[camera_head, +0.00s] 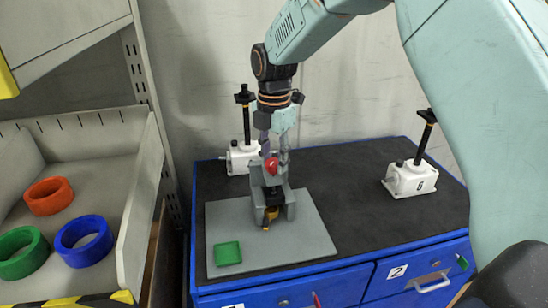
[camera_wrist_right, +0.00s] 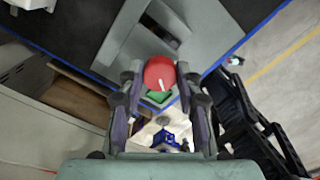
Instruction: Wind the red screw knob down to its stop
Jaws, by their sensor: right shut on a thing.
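The red screw knob (camera_head: 271,166) sits on top of a grey fixture (camera_head: 290,204) on a grey plate (camera_head: 306,238). My right gripper (camera_head: 273,155) comes down from above and is shut on the knob, with its fingers on either side. In the right wrist view the knob (camera_wrist_right: 159,72) lies between the fingers (camera_wrist_right: 160,88) and shows a white mark on its face. A brass-coloured part (camera_head: 271,213) shows low in the fixture. The screw below the knob is mostly hidden. A green square tray (camera_head: 228,253) lies on the plate's front left. My left gripper is not in view.
White screw jacks with black posts stand at the back (camera_head: 242,158) and right (camera_head: 410,179) of the dark top of a blue cabinet (camera_head: 340,288). A grey bin at left holds orange (camera_head: 49,196), green (camera_head: 22,266) and blue (camera_head: 69,240) rings. The dark top between fixture and right jack is clear.

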